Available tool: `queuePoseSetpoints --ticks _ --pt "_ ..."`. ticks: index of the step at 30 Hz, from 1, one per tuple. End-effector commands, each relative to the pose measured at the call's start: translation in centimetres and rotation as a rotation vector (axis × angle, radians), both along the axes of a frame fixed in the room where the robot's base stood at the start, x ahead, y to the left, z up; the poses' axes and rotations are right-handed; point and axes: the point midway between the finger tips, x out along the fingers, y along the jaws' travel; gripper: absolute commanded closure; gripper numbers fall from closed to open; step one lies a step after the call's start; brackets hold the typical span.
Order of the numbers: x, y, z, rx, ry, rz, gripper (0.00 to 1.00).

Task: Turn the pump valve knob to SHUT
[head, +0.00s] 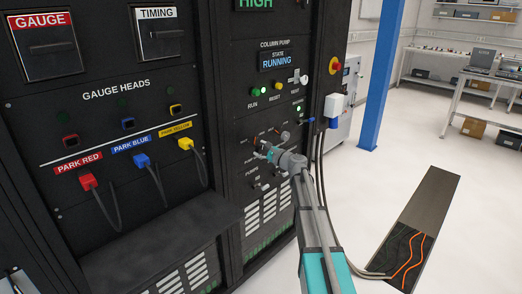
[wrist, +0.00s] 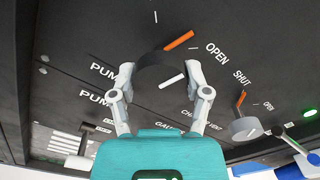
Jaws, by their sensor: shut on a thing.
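The pump valve knob (wrist: 152,78) is a dark round knob on the black panel, with a white line on its face. An orange pointer (wrist: 180,40) at its far side slants up-right, between an upper white tick and the tick beside the OPEN label (wrist: 217,53). My gripper (wrist: 160,75) is shut on the knob, one finger on each side. In the head view my gripper (head: 270,153) is at the lower part of the column pump panel and hides most of the knob.
A second grey knob (wrist: 243,129) with an orange pointer stands close to the right. A lever handle (wrist: 298,147) is beyond it, and another handle (wrist: 82,145) is at lower left. Cables (head: 320,180) hang right of the cabinet. The floor at right is mostly clear.

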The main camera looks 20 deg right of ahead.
Motion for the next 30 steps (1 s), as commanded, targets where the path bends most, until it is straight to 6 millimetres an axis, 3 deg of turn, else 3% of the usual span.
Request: queuePoseSetpoints --ticks 30 --pt "0.06 0.09 0.02 -0.784 -0.458 0.001 0.86"
